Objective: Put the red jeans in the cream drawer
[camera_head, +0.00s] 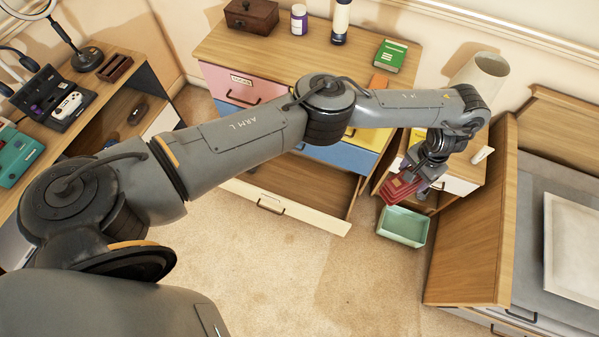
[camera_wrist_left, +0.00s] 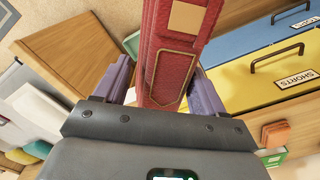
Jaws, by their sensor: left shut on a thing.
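The red jeans (camera_head: 396,193), a folded red bundle with a tan patch, are in my left gripper (camera_head: 408,182). They hang over the pale green bin, clear of the dresser. In the left wrist view the jeans (camera_wrist_left: 185,60) stand between the two purple-grey fingers, which are shut on them. The cream drawer (camera_head: 293,209) is the lowest in the dresser and is pulled open. Its visible inside is bare brown wood; part of it is hidden behind my left arm. My right gripper is not in view.
The pale green bin (camera_head: 403,226) stands right of the open drawer. The pink drawer (camera_head: 238,84), blue drawer (camera_head: 340,157) and yellow drawer (camera_head: 368,138) above look shut. A wooden bed (camera_head: 474,225) is at right. Carpet in front is clear.

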